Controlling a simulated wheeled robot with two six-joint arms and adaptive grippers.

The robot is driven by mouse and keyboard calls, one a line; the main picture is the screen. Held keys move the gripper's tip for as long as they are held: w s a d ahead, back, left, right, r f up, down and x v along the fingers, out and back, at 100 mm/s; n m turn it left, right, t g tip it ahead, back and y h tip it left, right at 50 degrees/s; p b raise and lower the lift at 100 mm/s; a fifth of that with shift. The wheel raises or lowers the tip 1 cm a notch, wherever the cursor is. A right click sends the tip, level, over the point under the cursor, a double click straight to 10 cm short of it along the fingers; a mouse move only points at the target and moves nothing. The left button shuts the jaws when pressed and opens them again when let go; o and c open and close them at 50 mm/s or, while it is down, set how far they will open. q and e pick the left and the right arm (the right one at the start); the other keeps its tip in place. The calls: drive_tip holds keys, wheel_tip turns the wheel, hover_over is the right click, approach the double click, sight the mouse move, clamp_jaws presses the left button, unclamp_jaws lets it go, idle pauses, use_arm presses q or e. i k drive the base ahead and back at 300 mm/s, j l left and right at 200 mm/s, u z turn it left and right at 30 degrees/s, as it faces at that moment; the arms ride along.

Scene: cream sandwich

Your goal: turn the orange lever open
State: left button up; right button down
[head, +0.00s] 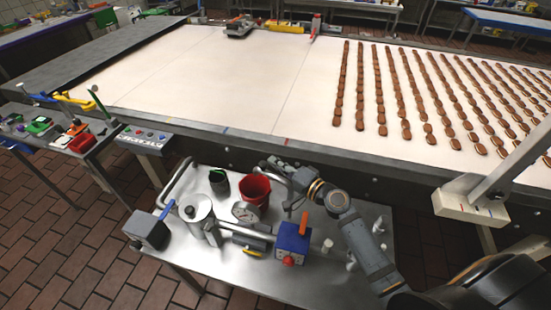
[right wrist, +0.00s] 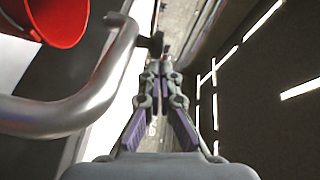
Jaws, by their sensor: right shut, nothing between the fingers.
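The orange lever (head: 304,222) stands up from the top of a blue box (head: 293,240) on the steel cart in the head view. The box has a red knob (head: 289,261) on its front. My right gripper (head: 272,163) is at the cart's far edge, beyond the lever and apart from it. In the right wrist view its fingers (right wrist: 160,66) are together with nothing between them, beside a curved metal rail (right wrist: 113,75). The lever does not show in the wrist view. My left gripper is not in view.
The cart (head: 222,275) also bears a red bucket (head: 254,190), a steel jug (head: 198,213), a gauge (head: 245,211) and a grey box with a blue lever (head: 150,229). The bucket shows in the wrist view (right wrist: 75,18). A conveyor (head: 200,95) with rows of biscuits runs behind.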

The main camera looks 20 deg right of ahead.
sight(302, 226)
drive_tip(key=k+l, duration=0.8)
drive_tip(key=l+u, duration=0.05)
drive_tip(key=l, duration=0.05)
